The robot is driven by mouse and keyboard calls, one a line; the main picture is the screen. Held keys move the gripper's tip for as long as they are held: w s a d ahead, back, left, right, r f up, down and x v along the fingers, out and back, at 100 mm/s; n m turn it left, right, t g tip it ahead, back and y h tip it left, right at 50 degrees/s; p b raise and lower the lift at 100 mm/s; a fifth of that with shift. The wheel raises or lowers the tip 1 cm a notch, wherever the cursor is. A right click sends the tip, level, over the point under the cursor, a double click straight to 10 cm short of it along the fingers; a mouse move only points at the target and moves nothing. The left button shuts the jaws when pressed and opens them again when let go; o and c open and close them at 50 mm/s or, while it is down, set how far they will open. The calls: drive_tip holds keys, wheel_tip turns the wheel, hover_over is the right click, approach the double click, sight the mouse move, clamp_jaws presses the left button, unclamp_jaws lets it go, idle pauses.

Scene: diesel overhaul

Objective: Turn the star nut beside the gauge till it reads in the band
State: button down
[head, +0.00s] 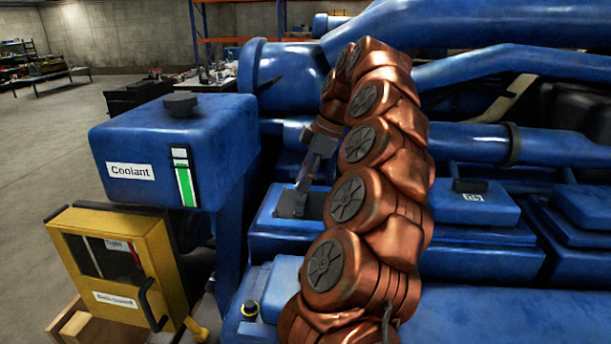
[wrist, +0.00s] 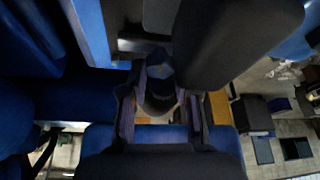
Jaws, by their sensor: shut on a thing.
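The yellow gauge box (head: 163,255) stands at the lower left in the head view. Its dark gauge window (head: 105,257) has a "Tight" label and a red strip at the right; the pointer's reading is too small to tell. My gripper (head: 300,190) reaches down beside the blue engine, right of the coolant tank. In the wrist view my gripper (wrist: 160,115) has its two fingers on either side of a dark rounded thing (wrist: 158,97), which looks like the star nut. The fingers are shut on it. Its star shape is mostly hidden, and the head view does not show it clearly.
The blue coolant tank (head: 150,145) with a black cap stands above the gauge box. Blue engine covers and pipes (head: 560,145) crowd the right, close to my arm. The floor at the far left (head: 45,170) is open, with a bench (head: 50,75) behind.

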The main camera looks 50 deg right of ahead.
drive_tip(key=shift+n, duration=0.6)
drive_tip(key=c, duration=0.8)
unclamp_jaws()
drive_tip(key=shift+c, duration=0.2)
drive_tip(key=shift+g, duration=0.3)
drive_tip(key=shift+a+m, duration=0.1)
drive_tip(key=shift+m, duration=0.5)
